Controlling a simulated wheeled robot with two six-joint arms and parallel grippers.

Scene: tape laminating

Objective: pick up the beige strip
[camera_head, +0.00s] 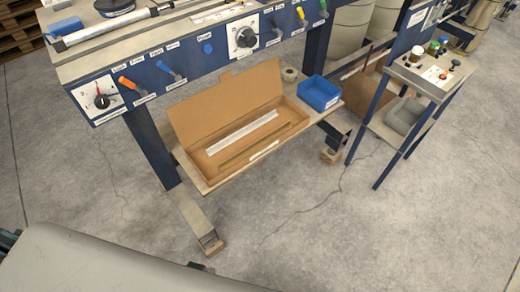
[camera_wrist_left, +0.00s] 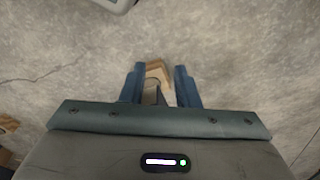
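An open cardboard box (camera_head: 205,102) sits on the low shelf under the workbench in the head view. In it lie a white strip (camera_head: 242,132) and, nearer its front side, a thin brownish-beige strip (camera_head: 245,150). Both lie lengthwise and look apart from each other. My left gripper (camera_wrist_left: 159,73) shows only in its wrist view, with its two dark blue fingers apart and nothing held between them. Beyond the fingers are the floor and a wooden foot (camera_wrist_left: 158,70). My right gripper is in neither view.
A blue bin (camera_head: 319,92) and a tape roll (camera_head: 289,74) are right of the box on the shelf (camera_head: 203,185). The workbench (camera_head: 190,76) with knobs and levers overhangs behind. A small stand (camera_head: 430,75) is at the right. The floor (camera_head: 300,230) in front is clear.

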